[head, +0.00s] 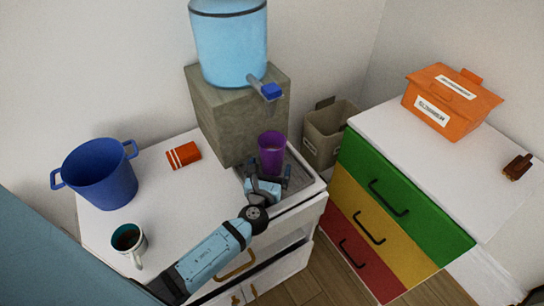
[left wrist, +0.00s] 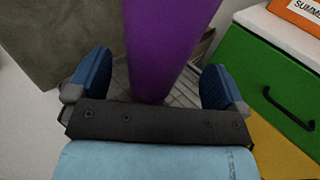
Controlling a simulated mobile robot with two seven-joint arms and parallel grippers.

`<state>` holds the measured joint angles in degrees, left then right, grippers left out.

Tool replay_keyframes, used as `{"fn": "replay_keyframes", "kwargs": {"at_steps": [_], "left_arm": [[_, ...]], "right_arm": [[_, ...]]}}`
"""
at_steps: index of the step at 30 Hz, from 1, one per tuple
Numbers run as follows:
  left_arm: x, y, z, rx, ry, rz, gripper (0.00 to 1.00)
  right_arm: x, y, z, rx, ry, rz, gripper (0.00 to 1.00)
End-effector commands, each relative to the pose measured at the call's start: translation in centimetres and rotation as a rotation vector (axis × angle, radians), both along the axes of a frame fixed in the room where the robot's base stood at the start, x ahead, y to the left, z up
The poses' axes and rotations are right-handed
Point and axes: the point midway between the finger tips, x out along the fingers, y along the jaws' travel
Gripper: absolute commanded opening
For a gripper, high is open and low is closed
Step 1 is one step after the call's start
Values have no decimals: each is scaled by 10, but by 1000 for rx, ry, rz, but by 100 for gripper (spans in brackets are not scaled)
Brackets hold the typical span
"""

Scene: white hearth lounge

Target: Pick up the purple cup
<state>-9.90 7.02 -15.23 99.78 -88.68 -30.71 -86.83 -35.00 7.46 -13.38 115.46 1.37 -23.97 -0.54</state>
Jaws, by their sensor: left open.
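The purple cup (head: 271,153) stands upright in the sink-like tray at the front of the stone block, below the blue water tank's tap. In the left wrist view the purple cup (left wrist: 170,45) fills the top middle, between the two fingers. My left gripper (head: 266,180) is open at the cup, with one finger on each side. In the left wrist view the gripper (left wrist: 158,88) shows gaps between both blue finger pads and the cup. The cup's rim is out of the wrist view. My right gripper is not in view.
A blue two-handled pot (head: 100,175), a red box (head: 184,156) and a white mug (head: 128,241) stand on the white counter (head: 160,215). A stone block (head: 232,115) bears the water tank (head: 230,45). An orange box (head: 450,100) sits on the drawer cabinet; a bin (head: 328,135) stands behind.

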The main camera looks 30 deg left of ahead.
Motion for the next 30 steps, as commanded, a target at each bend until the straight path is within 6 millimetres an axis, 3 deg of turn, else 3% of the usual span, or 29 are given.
{"fn": "replay_keyframes", "kwargs": {"at_steps": [6,16,24,30], "left_arm": [[32,11,-1,0,-1,1,98],[39,13,-2,-1,0,0,98],[39,13,-2,-1,0,1,38],[39,13,-1,-1,-1,1,38]], "right_arm": [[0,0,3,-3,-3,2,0],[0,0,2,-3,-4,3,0],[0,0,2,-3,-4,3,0],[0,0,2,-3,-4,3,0]]}}
